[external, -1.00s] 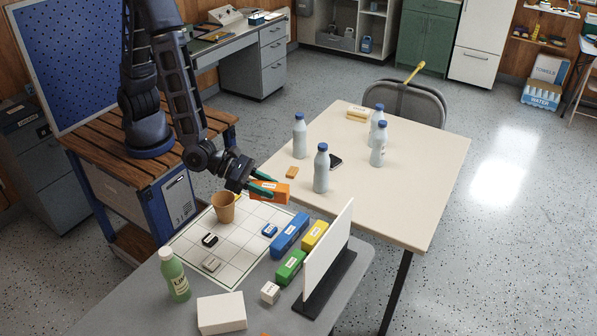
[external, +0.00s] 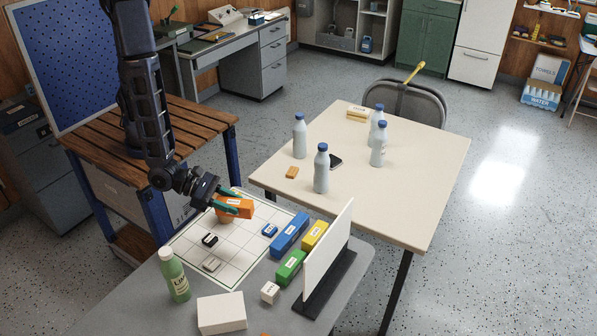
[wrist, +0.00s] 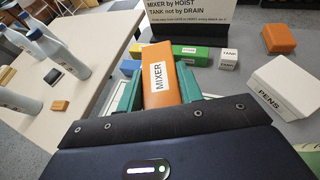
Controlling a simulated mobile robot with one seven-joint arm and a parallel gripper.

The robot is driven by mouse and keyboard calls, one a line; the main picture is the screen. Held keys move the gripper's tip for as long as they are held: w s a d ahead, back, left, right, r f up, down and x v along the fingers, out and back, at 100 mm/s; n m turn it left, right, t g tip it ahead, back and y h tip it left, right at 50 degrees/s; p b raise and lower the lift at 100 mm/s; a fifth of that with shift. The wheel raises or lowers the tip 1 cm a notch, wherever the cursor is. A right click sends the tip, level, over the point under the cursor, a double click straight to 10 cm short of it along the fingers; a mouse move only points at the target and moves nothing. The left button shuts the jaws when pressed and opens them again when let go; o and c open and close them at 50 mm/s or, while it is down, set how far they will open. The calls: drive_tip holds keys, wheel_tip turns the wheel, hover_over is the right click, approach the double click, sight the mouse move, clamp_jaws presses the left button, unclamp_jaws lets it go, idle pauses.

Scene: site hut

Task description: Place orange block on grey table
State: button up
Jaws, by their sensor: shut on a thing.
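The orange block (external: 238,208), labelled MIXER, is held between the teal fingers of my gripper (external: 229,203). In the wrist view the orange block (wrist: 158,85) juts forward from between the two fingers. The block is above the grid mat (external: 240,245) on the grey table (external: 130,308), in front of the paper cup in the external view. The cup is mostly hidden, so I cannot tell whether they touch.
Blue (external: 289,235), yellow (external: 314,236) and green (external: 290,267) blocks stand beside an upright white sign (external: 328,250). A green bottle (external: 174,275) and white box (external: 221,313) stand near the front. Several bottles stand on the cream table (external: 410,205).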

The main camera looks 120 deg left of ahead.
wheel_tip(320, 180, down, 15)
drive_tip(key=shift+r, duration=0.15)
idle(0.7)
drive_tip(key=o, duration=1.1)
drive_tip(key=shift+c, duration=0.2)
